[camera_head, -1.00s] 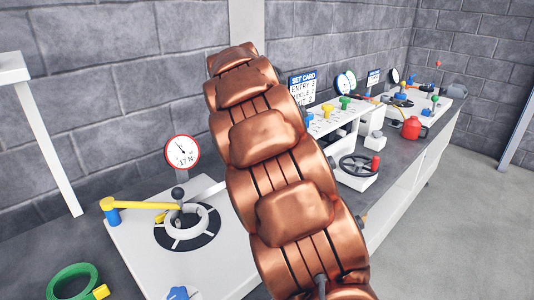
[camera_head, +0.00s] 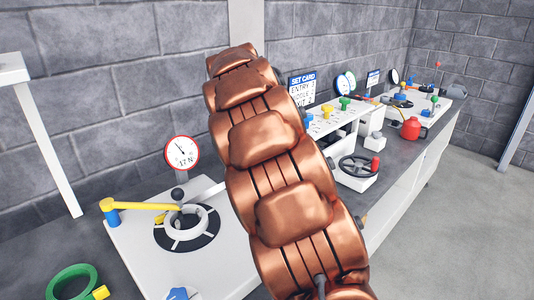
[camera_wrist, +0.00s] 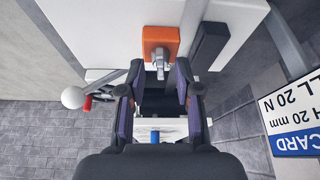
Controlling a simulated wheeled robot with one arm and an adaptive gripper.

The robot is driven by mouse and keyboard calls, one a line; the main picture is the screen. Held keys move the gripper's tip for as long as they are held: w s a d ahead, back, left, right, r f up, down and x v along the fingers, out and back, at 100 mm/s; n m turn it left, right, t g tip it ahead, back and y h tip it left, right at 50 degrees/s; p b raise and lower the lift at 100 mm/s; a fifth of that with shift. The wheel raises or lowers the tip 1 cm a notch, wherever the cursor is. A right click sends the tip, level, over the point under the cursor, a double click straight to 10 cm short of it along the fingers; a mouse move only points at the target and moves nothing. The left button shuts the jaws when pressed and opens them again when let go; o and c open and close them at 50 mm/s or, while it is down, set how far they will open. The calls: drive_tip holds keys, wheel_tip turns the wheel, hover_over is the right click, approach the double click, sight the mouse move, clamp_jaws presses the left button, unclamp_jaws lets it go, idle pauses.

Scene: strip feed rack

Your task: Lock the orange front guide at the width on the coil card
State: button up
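In the wrist view, the orange front guide (camera_wrist: 160,42) is a small block on a white panel. A grey metal lever or screw (camera_wrist: 160,66) sticks out below its middle. My gripper (camera_wrist: 160,78) is open, its two dark fingers with purple pads on either side of and below that metal part. The coil card (camera_wrist: 294,115) is at the right edge, partly cut off; "20 mm" and "20 N" are legible. The guide and gripper are not visible in the head view, where my copper arm blocks the middle.
In the wrist view a dark bar (camera_wrist: 210,45) stands right of the orange block, and a white ball (camera_wrist: 73,97) is at left. In the head view, a round gauge (camera_head: 182,152), a yellow arm (camera_head: 140,205) and a handwheel (camera_head: 357,167) are on the bench.

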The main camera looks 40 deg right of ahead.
drive_tip(key=v, duration=1.2)
idle(0.5)
drive_tip(key=s+a+f+n+g+y+p, duration=0.1)
drive_tip(key=s+a+f+n+p, duration=0.2)
drive_tip(key=s, duration=0.8)
drive_tip(key=s+a+f+n+g+y+p, duration=0.1)
drive_tip(key=s+a+f+n+y+p, duration=0.1)
drive_tip(key=s+a+f+n+p, duration=0.2)
drive_tip(key=s+a+f+n+g+y+p, duration=0.1)
drive_tip(key=s+a+f+n+p, duration=0.2)
drive_tip(key=s+a+n, duration=0.5)
drive_tip(key=s+a+p, duration=0.1)
drive_tip(key=s+a, duration=0.5)
drive_tip(key=s, duration=0.5)
drive_tip(key=shift+f, duration=0.4)
drive_tip(key=shift+s, duration=0.1)
